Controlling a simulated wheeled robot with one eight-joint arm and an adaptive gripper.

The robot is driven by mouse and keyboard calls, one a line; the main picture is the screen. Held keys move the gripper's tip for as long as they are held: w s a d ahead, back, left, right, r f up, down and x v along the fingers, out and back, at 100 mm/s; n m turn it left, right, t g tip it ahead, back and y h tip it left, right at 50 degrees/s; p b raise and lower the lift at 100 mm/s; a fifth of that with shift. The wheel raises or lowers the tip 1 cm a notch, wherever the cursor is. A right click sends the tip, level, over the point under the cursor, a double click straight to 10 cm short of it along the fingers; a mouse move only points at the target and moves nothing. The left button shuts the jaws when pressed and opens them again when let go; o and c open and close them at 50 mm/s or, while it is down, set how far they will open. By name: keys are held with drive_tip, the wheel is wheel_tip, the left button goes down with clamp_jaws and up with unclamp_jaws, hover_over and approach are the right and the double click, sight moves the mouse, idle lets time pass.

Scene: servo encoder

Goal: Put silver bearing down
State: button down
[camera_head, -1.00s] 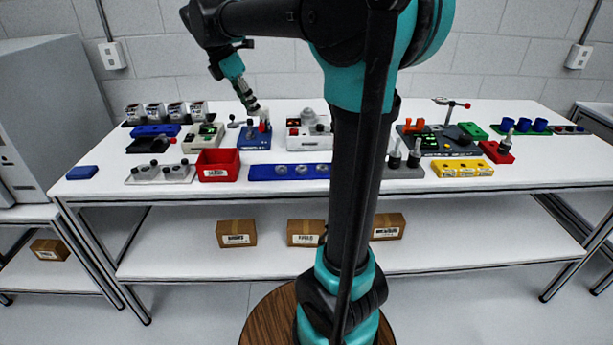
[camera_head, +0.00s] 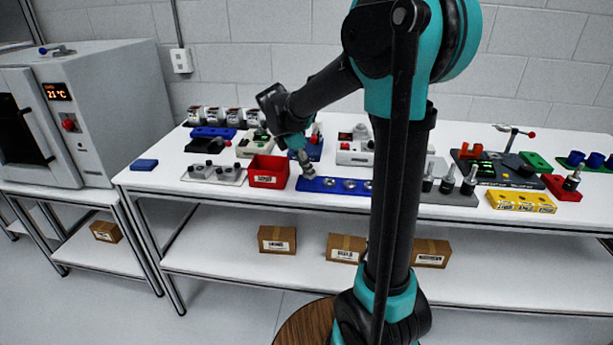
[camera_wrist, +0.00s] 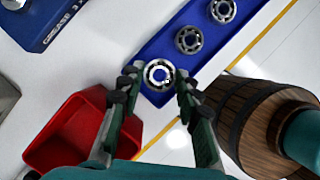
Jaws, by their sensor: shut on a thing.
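My gripper (camera_wrist: 157,80) is shut on a silver bearing (camera_wrist: 159,74), a ring with a dark gap between its bright rims, held between the fingertips. In the wrist view it appears over the near end of the blue tray (camera_wrist: 155,97). I cannot tell whether it touches the tray. More silver bearings (camera_wrist: 188,40) sit in a row along the tray, one near the top edge (camera_wrist: 222,10). In the head view, my gripper (camera_head: 304,168) points down at the left end of the blue tray (camera_head: 308,187). The held bearing is not clear there.
A red bin (camera_head: 268,170) stands just left of the tray, close to my left finger in the wrist view (camera_wrist: 70,140). A blue grease unit (camera_wrist: 50,22) stands behind. Grey holders with dark upright parts (camera_head: 447,184) and a yellow block (camera_head: 520,201) stand to the right.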

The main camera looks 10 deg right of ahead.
sight(305, 172)
drive_tip(key=shift+f, duration=1.55)
drive_tip(key=c, duration=1.3)
unclamp_jaws()
drive_tip(key=shift+f, duration=0.1)
drive_tip(key=shift+c, duration=0.2)
drive_tip(key=v, duration=1.2)
